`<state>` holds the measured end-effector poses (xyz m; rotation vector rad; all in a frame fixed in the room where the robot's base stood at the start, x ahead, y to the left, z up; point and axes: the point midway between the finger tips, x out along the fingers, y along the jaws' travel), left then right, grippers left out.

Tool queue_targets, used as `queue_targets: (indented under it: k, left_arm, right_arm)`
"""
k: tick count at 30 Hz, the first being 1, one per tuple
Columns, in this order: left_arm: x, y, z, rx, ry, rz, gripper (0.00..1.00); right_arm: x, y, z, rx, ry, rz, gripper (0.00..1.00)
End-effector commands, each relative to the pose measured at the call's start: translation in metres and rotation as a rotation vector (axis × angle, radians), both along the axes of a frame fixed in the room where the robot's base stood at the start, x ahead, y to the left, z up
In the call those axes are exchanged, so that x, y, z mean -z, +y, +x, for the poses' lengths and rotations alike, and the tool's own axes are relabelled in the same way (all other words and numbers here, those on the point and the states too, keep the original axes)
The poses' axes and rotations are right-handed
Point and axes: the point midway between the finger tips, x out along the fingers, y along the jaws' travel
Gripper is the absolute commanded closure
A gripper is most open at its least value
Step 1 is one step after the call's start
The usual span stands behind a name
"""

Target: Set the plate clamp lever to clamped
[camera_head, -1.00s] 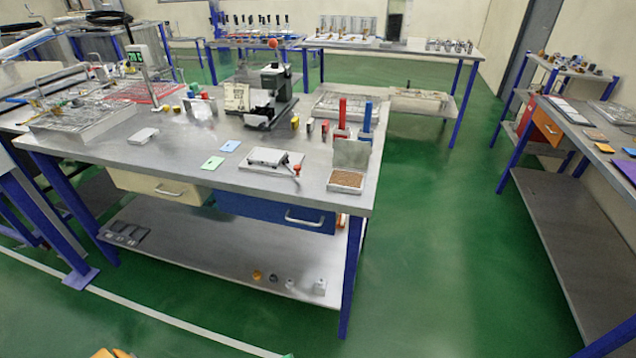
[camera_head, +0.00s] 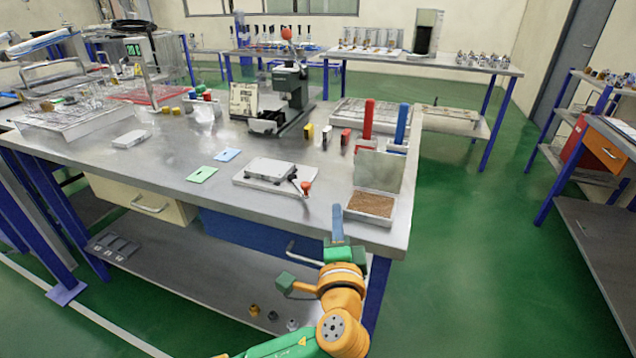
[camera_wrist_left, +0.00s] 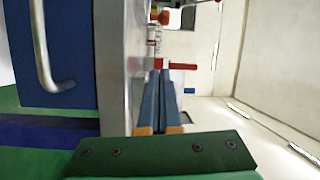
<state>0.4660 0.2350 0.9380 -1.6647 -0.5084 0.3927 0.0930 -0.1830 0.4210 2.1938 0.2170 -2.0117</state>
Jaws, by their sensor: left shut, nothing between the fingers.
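The plate clamp (camera_head: 268,172) is a low block with a pale plate, lying on the metal workbench near its front edge. Its lever (camera_head: 298,183) is a dark arm ending in an orange-red knob (camera_head: 306,187), sticking out at the right end toward the bench's front edge. My left gripper (camera_head: 338,212) is shut and empty, in front of the bench edge, right of and below the lever, apart from it. In the left wrist view its fingers (camera_wrist_left: 164,100) lie together beside the bench edge. My right gripper is not in view.
A tray of brown granules (camera_head: 370,204) with an upright panel sits just right of the clamp. Red (camera_head: 369,120) and blue (camera_head: 402,124) upright handles stand behind it. Green (camera_head: 202,174) and blue (camera_head: 227,155) cards lie left of the clamp. A blue drawer (camera_head: 250,232) is below.

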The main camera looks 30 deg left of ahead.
Motion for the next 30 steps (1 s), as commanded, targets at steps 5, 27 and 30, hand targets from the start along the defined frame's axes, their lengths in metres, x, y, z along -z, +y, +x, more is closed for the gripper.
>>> queue_targets:
  k: [5,27,30]
  left_arm:
    - [-0.007,0.007,0.008,-0.008,-0.016,0.006,1.00]
    - [-0.003,0.078,0.052,-0.004,-0.011,0.002,1.00]
    - [-0.002,0.079,0.051,-0.003,-0.013,0.002,1.00]
  right_arm:
    - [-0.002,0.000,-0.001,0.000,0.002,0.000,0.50]
    - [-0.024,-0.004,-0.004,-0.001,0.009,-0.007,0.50]
    - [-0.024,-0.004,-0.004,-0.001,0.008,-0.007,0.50]
